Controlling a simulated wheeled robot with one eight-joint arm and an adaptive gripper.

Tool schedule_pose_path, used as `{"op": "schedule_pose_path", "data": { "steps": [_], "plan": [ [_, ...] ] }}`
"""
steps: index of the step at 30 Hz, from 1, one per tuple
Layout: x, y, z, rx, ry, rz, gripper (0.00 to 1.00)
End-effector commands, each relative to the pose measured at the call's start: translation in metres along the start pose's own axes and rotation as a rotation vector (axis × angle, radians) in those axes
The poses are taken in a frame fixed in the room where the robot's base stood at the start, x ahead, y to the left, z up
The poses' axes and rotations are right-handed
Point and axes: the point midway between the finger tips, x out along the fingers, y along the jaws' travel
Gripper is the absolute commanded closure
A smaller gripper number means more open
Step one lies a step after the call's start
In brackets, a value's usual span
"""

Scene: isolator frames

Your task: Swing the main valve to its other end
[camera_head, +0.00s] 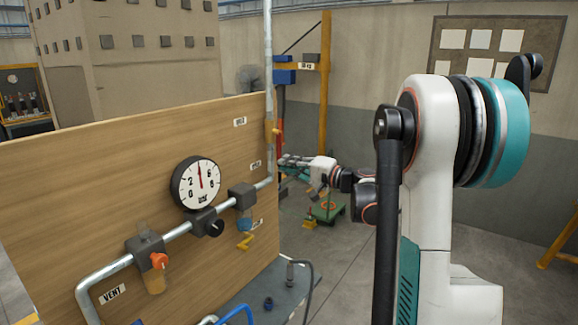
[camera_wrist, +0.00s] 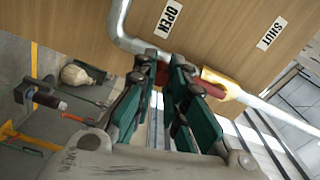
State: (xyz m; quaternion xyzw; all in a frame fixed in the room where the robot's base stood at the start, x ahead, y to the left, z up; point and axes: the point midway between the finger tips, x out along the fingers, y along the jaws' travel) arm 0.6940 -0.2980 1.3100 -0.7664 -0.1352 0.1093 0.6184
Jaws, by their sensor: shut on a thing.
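The main valve has a brass body (camera_wrist: 224,88) on the steel pipe, beside the wooden panel. It also shows in the head view (camera_head: 269,131), on the vertical pipe at the panel's right edge. Its red lever (camera_wrist: 162,76) lies between the green fingers of my gripper (camera_wrist: 178,82), and the fingers hide part of it. The lever appears to run along the pipe from the body toward the pipe bend. The OPEN label (camera_wrist: 168,18) is near the bend; the SHUT label (camera_wrist: 271,33) is farther right. In the head view my gripper (camera_head: 284,161) is beside the pipe below the valve body.
The panel (camera_head: 110,165) carries a gauge (camera_head: 195,183), an orange knob (camera_head: 159,260), a black knob (camera_head: 215,228) and a yellow-handled blue valve (camera_head: 244,240). A green stand (camera_head: 327,211) is on the floor behind my gripper.

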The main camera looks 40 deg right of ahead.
Motion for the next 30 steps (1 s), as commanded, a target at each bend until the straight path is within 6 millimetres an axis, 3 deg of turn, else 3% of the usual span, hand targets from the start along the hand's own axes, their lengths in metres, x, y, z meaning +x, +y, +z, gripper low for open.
{"op": "schedule_pose_path", "data": {
  "steps": [1, 3, 5, 19, 23, 30],
  "plan": [
    [-0.001, 0.001, -0.001, -0.001, 0.002, 0.002, 0.81],
    [-0.001, 0.001, -0.001, -0.001, 0.002, 0.002, 0.68],
    [-0.001, 0.001, -0.001, -0.001, 0.002, 0.002, 0.66],
    [-0.005, 0.000, -0.001, 0.001, 0.002, 0.001, 0.65],
    [-0.021, 0.000, -0.001, 0.001, 0.004, 0.001, 0.65],
    [-0.071, 0.000, -0.001, 0.000, 0.006, 0.001, 0.65]
  ]
}}
